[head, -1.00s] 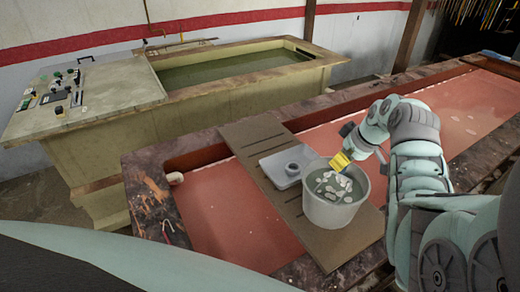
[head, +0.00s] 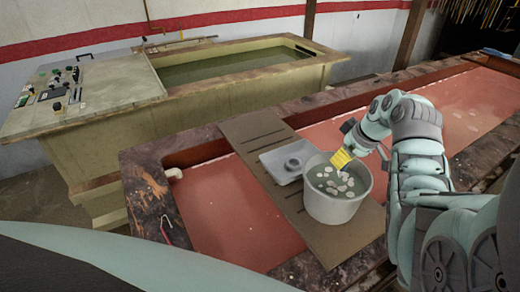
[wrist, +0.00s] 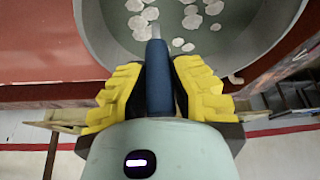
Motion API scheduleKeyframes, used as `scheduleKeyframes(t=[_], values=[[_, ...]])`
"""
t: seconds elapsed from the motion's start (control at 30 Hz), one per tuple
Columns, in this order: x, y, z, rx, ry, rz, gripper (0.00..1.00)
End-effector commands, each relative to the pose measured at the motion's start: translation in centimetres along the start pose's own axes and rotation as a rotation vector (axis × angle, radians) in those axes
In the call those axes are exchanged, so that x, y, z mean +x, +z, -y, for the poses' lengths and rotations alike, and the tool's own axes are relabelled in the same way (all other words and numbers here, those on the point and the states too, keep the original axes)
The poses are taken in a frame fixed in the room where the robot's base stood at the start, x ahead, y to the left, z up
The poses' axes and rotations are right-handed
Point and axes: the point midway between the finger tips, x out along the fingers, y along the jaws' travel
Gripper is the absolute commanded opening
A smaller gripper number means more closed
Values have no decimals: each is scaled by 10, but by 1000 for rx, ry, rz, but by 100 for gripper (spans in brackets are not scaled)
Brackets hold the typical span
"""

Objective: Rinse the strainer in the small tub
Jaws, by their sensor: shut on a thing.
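The small tub (head: 338,208) is a round grey-white bucket of greenish water on the brown board. Many whitish flakes float in it; they also show in the wrist view, inside the tub (wrist: 92,30). My gripper (head: 342,159), with yellow fingers, is over the tub's back right rim. In the wrist view my gripper (wrist: 160,75) is shut on the blue handle of the strainer (wrist: 160,90). A grey shaft runs from the handle into the tub. The strainer's head is hidden, so I cannot tell how deep it is.
A grey tray (head: 270,165) with a small round dish (head: 292,166) lies left of the tub. The board (head: 250,135) spans a red-bottomed trough (head: 225,215) with worn dark edges. A large vat (head: 235,70) with a control panel stands behind.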

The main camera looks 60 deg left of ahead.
Motion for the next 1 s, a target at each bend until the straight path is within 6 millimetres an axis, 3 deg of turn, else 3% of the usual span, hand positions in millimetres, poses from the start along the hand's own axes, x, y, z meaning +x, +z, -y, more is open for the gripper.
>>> scheduleKeyframes(t=[0.27, 1.0], values=[[-10, -4, -1, 2, 4, -2, 0], [0, 0, -1, 1, 4, -2, 0]])
